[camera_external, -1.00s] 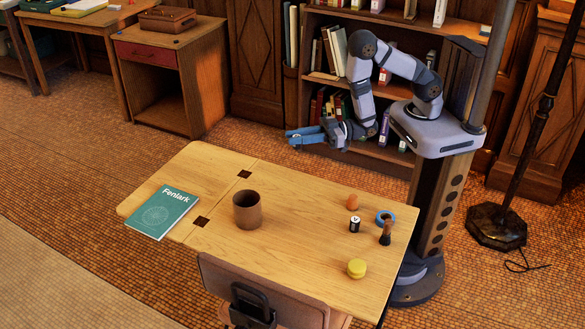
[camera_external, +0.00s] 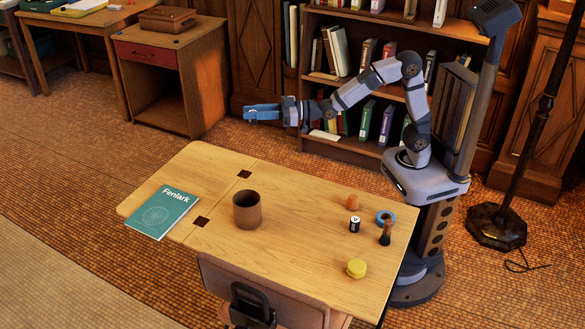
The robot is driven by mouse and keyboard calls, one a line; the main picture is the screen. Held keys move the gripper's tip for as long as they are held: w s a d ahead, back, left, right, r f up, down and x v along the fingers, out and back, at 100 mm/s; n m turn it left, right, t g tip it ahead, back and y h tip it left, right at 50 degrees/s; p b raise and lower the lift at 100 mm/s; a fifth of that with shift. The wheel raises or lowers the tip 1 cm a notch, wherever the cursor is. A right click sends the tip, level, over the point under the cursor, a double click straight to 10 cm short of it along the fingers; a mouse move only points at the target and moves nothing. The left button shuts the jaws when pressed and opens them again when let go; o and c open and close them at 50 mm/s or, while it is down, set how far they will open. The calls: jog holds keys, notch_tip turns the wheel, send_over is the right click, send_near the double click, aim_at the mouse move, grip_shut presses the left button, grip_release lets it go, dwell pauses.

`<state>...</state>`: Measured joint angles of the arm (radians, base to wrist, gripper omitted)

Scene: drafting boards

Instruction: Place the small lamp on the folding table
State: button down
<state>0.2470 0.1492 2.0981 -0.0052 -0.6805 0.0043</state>
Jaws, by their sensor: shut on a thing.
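My gripper (camera_external: 262,113), with blue fingers, is held in the air beyond the far edge of the wooden table, up and left in front of the bookcase. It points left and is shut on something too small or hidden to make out. The table (camera_external: 300,206) has a seam across it with two dark square inlays and looks like the folding table. I cannot pick out a small lamp anywhere in view; what my fingers hold is not clear enough to name.
A chair (camera_external: 265,291) stands at the near edge. The table's middle is clear.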

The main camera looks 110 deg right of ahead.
jog(key=x, duration=0.7)
notch_tip(320, 180, down, 7)
jog(key=w, duration=0.1)
jog(key=shift+w+d, duration=0.2)
jog(key=shift+w, duration=0.2)
jog(key=shift+f+b, duration=0.65)
jog(key=shift+f, duration=4.2)
jog(key=shift+f, duration=0.25)
jog(key=c, duration=1.5)
grip_release()
